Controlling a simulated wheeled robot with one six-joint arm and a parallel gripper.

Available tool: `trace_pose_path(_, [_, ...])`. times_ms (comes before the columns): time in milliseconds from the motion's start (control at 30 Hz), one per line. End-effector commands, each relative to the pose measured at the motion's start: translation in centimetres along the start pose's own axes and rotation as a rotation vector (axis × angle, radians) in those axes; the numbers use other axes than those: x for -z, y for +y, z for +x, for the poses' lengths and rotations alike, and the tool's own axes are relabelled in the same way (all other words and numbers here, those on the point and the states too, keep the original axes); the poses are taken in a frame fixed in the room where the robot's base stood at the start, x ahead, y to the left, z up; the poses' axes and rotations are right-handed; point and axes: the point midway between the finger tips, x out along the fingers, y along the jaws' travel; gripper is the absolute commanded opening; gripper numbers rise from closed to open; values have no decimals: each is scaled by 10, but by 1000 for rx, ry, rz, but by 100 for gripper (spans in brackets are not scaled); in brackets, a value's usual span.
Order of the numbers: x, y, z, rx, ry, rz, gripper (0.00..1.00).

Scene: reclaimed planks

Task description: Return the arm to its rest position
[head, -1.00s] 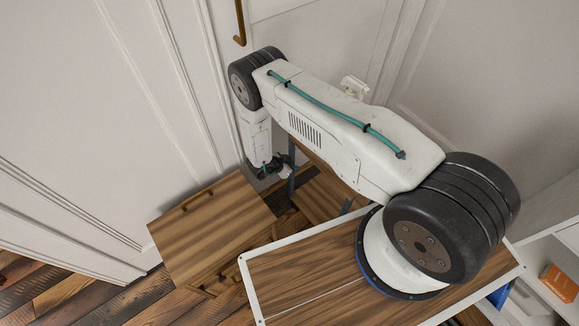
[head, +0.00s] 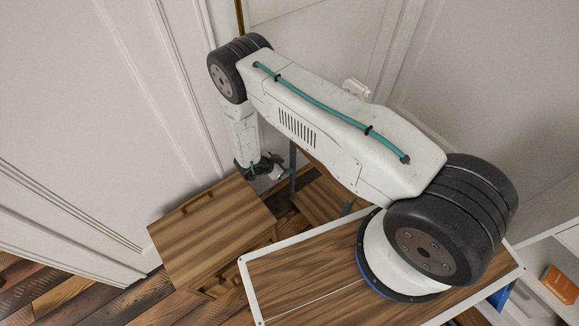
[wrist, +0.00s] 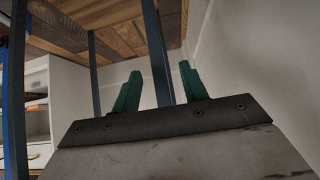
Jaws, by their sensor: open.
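My gripper shows in the wrist view (wrist: 158,90), with two green fingers spread apart and nothing between them. It is open. In the head view, my white arm reaches from its base at the lower right to the upper left, then bends down. The wrist end hangs close to a small wooden cabinet. The fingertips are hidden or too small to make out there.
Dark metal legs (wrist: 156,50) rise close by under a plank top (wrist: 110,45). White panelled walls (head: 100,110) are near. A white shelf (head: 560,250) with an orange box (head: 560,284) is at the right.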

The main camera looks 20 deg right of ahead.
Motion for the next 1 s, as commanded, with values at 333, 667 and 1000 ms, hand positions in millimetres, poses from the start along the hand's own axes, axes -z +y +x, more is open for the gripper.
trace_pose_path(333, [0,0,-15,0,1,0,44])
trace_pose_path(667, [0,0,-14,1,0,0,44])
trace_pose_path(1000, [-41,0,-16,63,-196,-83,44])
